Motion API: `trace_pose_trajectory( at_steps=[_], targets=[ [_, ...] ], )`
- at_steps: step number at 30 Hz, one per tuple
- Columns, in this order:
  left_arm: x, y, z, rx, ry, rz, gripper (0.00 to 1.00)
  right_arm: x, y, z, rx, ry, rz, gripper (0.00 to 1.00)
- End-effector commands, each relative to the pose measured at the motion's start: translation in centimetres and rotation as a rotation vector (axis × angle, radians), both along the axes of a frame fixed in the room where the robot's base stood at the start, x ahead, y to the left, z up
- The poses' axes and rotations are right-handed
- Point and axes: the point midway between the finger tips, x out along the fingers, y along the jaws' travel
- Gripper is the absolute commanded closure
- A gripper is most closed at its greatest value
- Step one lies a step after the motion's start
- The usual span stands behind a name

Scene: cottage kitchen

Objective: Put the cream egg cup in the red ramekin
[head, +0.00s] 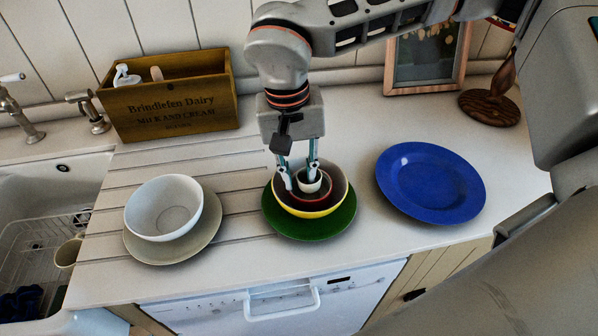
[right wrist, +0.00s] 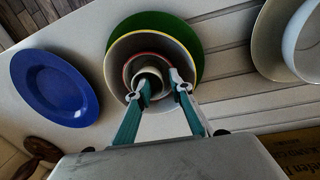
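The cream egg cup (head: 308,184) stands inside the red ramekin (head: 325,193), which sits in a yellow-rimmed bowl (head: 311,213) on a green plate (head: 308,228). In the right wrist view, the egg cup (right wrist: 150,73) shows in the middle of the nested rims. My right gripper (head: 298,178) reaches down from above into the bowl. Its fingers are spread apart, one overlapping the cup's rim and the other beside the cup, as the right wrist view (right wrist: 160,88) also shows. Contact with the cup is not clear. My left gripper is out of view.
A white bowl (head: 164,205) on a cream plate (head: 208,228) stands to the left, near the sink (head: 40,180). A blue plate (head: 430,182) lies to the right. A wooden crate (head: 168,98), a picture frame (head: 390,80) and a wooden stand (head: 490,107) are behind.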

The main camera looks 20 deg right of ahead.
Motion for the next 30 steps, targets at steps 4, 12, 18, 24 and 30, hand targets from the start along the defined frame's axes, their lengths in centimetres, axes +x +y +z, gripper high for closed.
trace_pose_trajectory(
  at_steps=[4,12,18,24,30],
  targets=[
    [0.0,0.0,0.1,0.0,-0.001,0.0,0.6,0.0,0.0,0.1,0.0,0.0,0.0,0.79],
    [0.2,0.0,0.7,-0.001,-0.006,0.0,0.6,0.2,0.3,3.2,0.001,-0.005,-0.001,0.79],
    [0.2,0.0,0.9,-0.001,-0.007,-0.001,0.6,0.3,0.6,7.5,0.001,-0.006,-0.001,0.79],
    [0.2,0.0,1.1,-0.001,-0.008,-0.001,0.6,0.4,0.9,10.9,0.0,-0.003,-0.001,0.79],
    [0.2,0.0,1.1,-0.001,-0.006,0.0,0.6,0.4,1.1,12.4,0.001,0.0,-0.001,0.79]
  ],
)
